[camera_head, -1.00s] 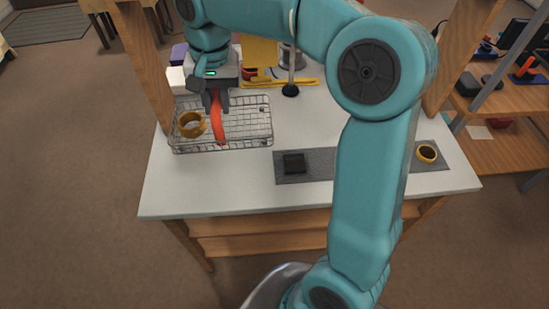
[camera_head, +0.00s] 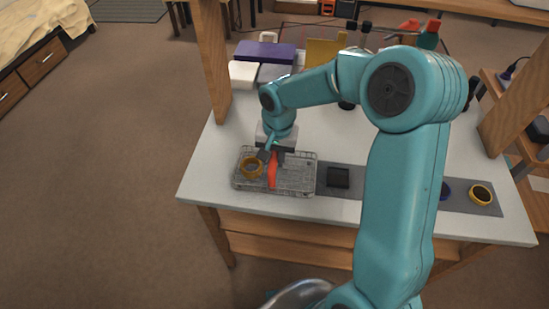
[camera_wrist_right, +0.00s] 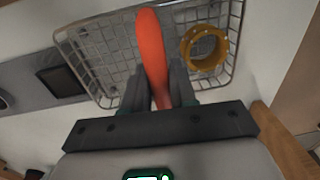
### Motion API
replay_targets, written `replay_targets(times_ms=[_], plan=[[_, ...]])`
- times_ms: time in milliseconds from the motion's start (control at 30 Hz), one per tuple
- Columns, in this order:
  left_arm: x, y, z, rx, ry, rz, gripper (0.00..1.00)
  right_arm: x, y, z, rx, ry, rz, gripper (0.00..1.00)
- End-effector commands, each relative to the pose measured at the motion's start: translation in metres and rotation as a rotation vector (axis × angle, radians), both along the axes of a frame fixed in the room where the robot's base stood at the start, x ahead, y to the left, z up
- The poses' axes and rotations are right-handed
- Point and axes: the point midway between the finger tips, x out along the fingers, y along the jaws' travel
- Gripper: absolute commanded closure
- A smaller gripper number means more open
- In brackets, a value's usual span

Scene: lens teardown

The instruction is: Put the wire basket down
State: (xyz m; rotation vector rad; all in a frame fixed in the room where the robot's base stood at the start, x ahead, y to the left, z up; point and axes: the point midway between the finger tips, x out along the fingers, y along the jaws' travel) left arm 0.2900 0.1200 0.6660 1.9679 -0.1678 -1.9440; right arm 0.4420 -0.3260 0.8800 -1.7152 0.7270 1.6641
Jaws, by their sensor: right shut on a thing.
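The wire basket (camera_head: 298,178) is at the front left of the white table, level or nearly so. It also shows in the right wrist view (camera_wrist_right: 108,48). An orange strip (camera_head: 272,172), which looks like its handle, rises across its middle. A yellow-brown ring (camera_head: 251,168) lies in its left part. My right gripper (camera_head: 275,158) is above the basket, fingers pointing down, shut on the orange strip. I cannot tell whether the basket's bottom touches the table. My left gripper is not in view.
A grey mat (camera_head: 365,186) is close to the basket's right side, with a black square block (camera_head: 338,177) and a yellow-rimmed ring (camera_head: 481,194). A wooden post (camera_head: 212,60) stands at the left. White (camera_head: 242,74) and purple (camera_head: 264,52) boxes are behind. The table's front edge is near the basket.

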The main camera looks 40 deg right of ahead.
Motion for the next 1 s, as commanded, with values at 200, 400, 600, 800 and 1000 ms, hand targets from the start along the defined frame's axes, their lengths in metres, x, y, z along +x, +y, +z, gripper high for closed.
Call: replay_targets(times_ms=[200,400,600,800,1000], plan=[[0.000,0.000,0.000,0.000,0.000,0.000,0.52,0.000,0.000,-0.010,-0.001,-0.002,0.001,1.00],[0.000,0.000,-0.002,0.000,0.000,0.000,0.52,0.000,0.000,-0.011,0.000,0.000,0.001,0.71],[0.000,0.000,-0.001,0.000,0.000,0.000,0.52,0.000,0.000,-0.010,0.001,-0.001,0.000,0.48],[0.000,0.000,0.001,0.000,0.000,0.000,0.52,0.000,0.000,-0.008,0.000,-0.001,0.000,0.48],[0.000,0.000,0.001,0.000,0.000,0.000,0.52,-0.001,-0.001,0.025,-0.001,-0.006,-0.001,0.48]])
